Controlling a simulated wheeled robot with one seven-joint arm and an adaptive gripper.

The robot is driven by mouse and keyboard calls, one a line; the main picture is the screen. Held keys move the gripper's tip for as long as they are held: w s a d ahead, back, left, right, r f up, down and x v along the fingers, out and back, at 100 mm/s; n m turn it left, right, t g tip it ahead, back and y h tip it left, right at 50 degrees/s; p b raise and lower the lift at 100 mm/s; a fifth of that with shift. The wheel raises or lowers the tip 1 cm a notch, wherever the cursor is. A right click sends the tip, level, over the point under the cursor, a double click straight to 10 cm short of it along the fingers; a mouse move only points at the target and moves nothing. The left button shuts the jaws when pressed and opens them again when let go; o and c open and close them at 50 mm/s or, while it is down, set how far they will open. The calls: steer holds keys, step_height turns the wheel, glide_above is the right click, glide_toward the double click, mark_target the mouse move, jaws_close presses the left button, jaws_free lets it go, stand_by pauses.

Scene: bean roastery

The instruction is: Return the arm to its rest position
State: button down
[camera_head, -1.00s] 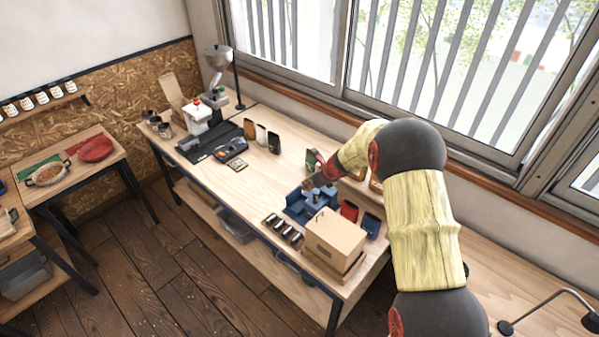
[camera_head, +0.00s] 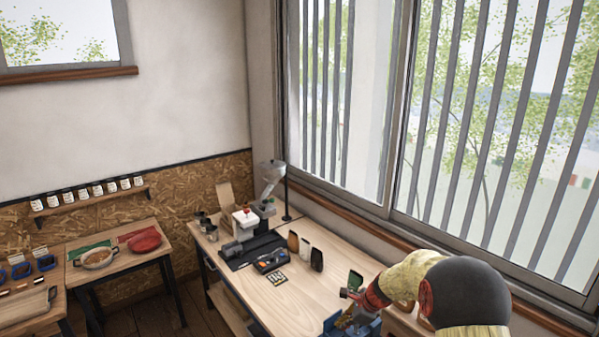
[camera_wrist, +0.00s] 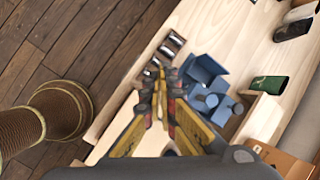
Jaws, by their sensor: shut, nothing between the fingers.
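My arm, in a yellow and dark grey sleeve, reaches in from the lower right of the head view. My gripper (camera_head: 349,312) is at the bottom edge there, over the right part of the wooden workbench (camera_head: 310,287). In the wrist view my gripper (camera_wrist: 163,82) has its yellow and dark fingers converging, shut with nothing held. It is in front of the blue holder (camera_wrist: 212,92) on the bench, apparently above it.
A green bag (camera_wrist: 268,84) stands beside the blue holder. Further back are upright bags (camera_head: 305,250), a grinder (camera_head: 268,190) and a dark mat. The window (camera_head: 480,150) borders the bench. The bench's middle is clear.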

steer(key=s+d+r+n+g+h+b, duration=0.1)
steer(key=s+r+n+b, duration=0.2)
steer(key=s+n+b, duration=0.7)
steer(key=s+d+r+n+g+h+b, duration=0.15)
steer(key=s+n, duration=0.55)
steer(key=s, duration=1)
steer(key=s+d+f+n+t+h+b, duration=0.1)
steer(key=s+f+n+t+b, duration=0.2)
steer(key=s+b, duration=1.1)
steer(key=shift+s+d+t+h+b, duration=0.3)
steer(key=shift+d+t+h+b, duration=0.1)
steer(key=shift+t+b, duration=0.4)
